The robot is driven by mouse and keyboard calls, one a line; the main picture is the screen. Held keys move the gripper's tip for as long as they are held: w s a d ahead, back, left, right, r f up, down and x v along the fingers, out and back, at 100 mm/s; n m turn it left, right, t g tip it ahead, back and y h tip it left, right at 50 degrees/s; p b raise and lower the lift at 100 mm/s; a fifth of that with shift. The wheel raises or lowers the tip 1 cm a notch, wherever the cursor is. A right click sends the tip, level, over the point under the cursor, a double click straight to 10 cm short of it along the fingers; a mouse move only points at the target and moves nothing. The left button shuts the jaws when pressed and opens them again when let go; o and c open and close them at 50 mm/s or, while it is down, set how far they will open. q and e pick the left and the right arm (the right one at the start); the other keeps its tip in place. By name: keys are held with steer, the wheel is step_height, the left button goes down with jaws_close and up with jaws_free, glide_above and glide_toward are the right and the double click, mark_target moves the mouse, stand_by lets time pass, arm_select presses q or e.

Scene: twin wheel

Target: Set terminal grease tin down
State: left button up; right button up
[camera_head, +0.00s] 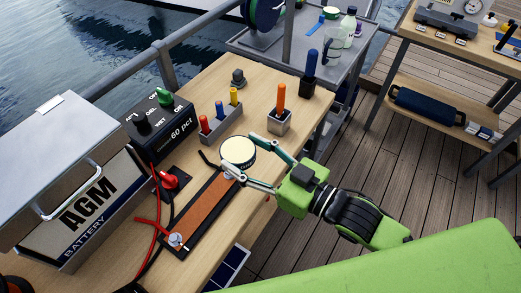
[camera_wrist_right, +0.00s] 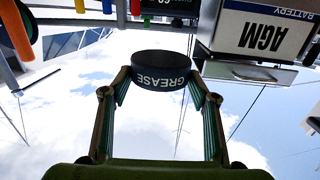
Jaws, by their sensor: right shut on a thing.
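The terminal grease tin (camera_head: 238,152) is a short round tin with a cream lid and a dark side. In the right wrist view the tin (camera_wrist_right: 160,72) shows the word GREASE upside down. My right gripper (camera_head: 241,160) is shut on it, one finger on each side. The tin appears held above the wooden workbench (camera_head: 262,85), by the far end of an orange-brown strip (camera_head: 200,208) in a dark frame. The wrist view shows a gap between tin and bench. My left gripper is in neither view.
An AGM battery (camera_head: 75,190) and a black switch box (camera_head: 158,130) stand to the left. A holder with coloured pegs (camera_head: 220,122) and a cup with an orange-handled tool (camera_head: 279,122) stand beyond the tin. Red and black cables (camera_head: 157,213) lie near the strip.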

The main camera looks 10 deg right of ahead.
steer(key=shift+s+d+f+n+g+y, duration=0.1)
steer(key=shift+s+f+n+g+y, duration=0.15)
steer(key=shift+f, duration=0.1)
steer(key=shift+s+f+n+g+y, duration=0.1)
steer(key=shift+f+n+g+y, duration=0.05)
steer(key=shift+f+y, duration=0.15)
